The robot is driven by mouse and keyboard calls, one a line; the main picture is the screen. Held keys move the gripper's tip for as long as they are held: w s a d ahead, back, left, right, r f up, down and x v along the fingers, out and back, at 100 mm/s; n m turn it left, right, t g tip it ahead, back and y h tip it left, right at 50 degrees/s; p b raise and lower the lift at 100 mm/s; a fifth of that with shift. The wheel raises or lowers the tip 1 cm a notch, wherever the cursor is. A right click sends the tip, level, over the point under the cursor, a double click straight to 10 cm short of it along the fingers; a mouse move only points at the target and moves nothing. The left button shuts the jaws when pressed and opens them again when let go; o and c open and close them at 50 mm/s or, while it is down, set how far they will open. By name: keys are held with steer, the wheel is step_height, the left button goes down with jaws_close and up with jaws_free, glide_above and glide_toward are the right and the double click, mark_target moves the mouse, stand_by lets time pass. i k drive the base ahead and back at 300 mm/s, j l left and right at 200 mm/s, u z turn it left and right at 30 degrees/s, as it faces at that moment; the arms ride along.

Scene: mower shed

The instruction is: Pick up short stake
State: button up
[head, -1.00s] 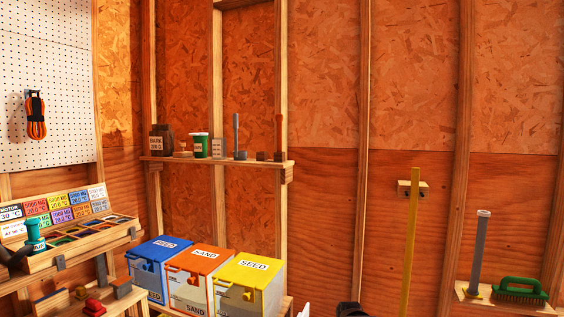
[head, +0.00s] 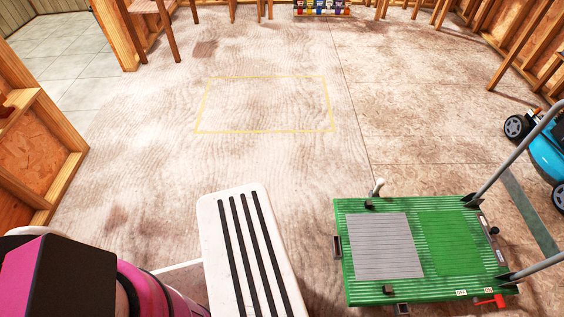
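No short stake shows in the head view now. My gripper is not in view. A pink and black part at the lower left looks like part of my arm, but no fingers show there.
A green flat cart (head: 464,286) with a grey pad (head: 385,246) and grey handle stands at the lower right. A blue mower (head: 547,152) stands at the right edge. A yellow outline (head: 265,132) marks clear floor ahead. Wooden stud walls border both sides; several bottles (head: 322,9) stand far back.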

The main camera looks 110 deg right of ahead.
mark_target(380, 182)
steer(key=k+l+z, duration=0.15)
steer(key=l+z, duration=0.15)
steer(key=z, duration=0.2)
steer(key=l+z, duration=0.3)
steer(key=z, duration=0.2)
steer(key=k+l+z, duration=0.1)
steer(key=l+z, duration=0.4)
steer(key=z, duration=0.45)
steer(key=j+z, duration=0.15)
steer(key=z, duration=0.75)
steer(key=j+z, duration=0.15)
steer(key=z, duration=0.3)
steer(key=k+j+z, duration=0.1)
steer(key=z, duration=0.3)
steer(key=k+z, duration=0.15)
steer(key=z, duration=0.25)
steer(key=k+z, duration=0.15)
steer(key=z, duration=0.25)
steer(key=k+z, duration=0.15)
steer(key=z, duration=0.25)
steer(key=k+l+z, duration=0.1)
steer(key=z, duration=0.3)
steer(key=i+j+z, duration=0.05)
